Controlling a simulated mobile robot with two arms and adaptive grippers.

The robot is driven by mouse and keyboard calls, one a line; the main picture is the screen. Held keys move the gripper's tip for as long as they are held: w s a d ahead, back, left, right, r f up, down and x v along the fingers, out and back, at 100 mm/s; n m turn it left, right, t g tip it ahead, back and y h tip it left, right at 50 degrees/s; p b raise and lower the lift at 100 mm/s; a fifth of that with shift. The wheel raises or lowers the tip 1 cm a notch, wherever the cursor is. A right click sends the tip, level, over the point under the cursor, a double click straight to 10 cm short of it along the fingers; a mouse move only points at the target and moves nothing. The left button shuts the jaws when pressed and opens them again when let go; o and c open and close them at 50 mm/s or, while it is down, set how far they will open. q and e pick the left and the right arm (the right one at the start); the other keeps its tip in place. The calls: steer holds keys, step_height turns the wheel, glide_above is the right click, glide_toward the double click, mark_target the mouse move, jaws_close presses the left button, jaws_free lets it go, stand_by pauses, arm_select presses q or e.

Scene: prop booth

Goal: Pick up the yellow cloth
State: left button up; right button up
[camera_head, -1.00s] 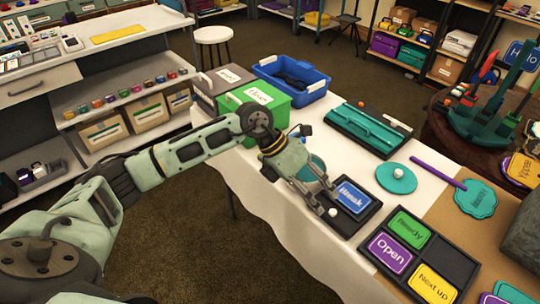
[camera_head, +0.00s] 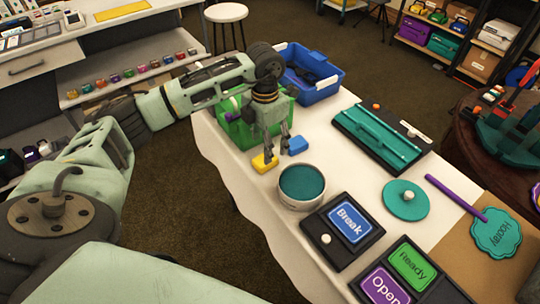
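A small yellow piece that looks like the folded yellow cloth (camera_head: 264,163) lies on the white table, near its left edge, just left of a small blue piece (camera_head: 298,146). My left gripper (camera_head: 277,151) points down over this spot. Its two fingers are apart, with one fingertip close to the yellow piece and the other close to the blue piece. I cannot tell if either fingertip touches them. Nothing shows between the fingers. My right gripper is not in view.
A round tin with a teal top (camera_head: 302,186) stands just in front. Behind the gripper are a green box (camera_head: 239,132) and a blue bin (camera_head: 322,88). A teal tray (camera_head: 380,137), a teal disc (camera_head: 406,200) and a "Break" sign board (camera_head: 343,232) stand to the right.

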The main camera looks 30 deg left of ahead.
arm_select(q)
steer(key=f, duration=0.3)
steer(key=shift+s+p, duration=0.35)
steer(key=shift+p, duration=0.05)
step_height(320, 180, down, 2)
steer(key=shift+w+f, duration=0.15)
steer(key=shift+f, duration=0.1)
steer(key=shift+a+f, duration=0.1)
steer(key=shift+f, duration=0.25)
steer(key=shift+c, duration=0.4)
steer(key=c, duration=1)
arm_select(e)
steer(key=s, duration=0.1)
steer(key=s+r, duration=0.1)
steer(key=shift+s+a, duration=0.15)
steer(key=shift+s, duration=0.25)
